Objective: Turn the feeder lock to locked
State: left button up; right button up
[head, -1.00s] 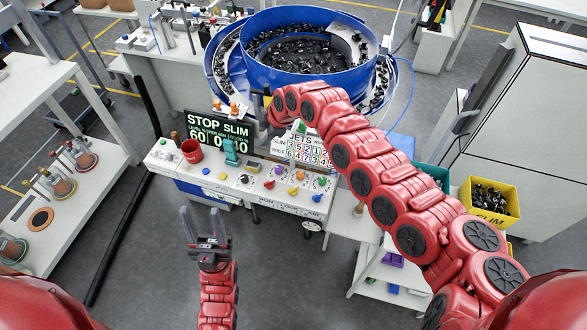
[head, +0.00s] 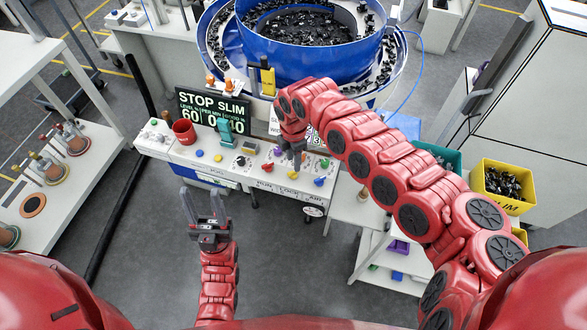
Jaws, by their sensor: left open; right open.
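The control console (head: 215,165) stands in the middle of the head view, with several coloured knobs on its top. Its front edge carries small lettering that seems to read RUN, LOCK, AIR. A yellow knob (head: 292,175) sits above the LOCK lettering; its turn position is too small to read. My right gripper (head: 297,158) hangs over the console's right part, fingers pointing down, just behind the yellow knob in the picture. Its fingers are small and partly hidden by the wrist; contact cannot be told. My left gripper (head: 205,203) is open and empty over the floor in front of the console.
A blue bowl feeder (head: 310,55) with black parts stands behind the console. A red cup (head: 184,132) and a teal part (head: 225,131) stand on the console. A yellow bin (head: 500,203) is at right. Floor in front is clear.

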aim_at(293, 171)
notch_tip(293, 171, down, 4)
jog(key=shift+s+a+r+p, duration=0.1)
jog(key=shift+a+r+p, duration=0.1)
jog(key=shift+p, duration=0.2)
jog(key=shift+d+f, duration=0.2)
jog(key=shift+f, duration=0.4)
grip_shut()
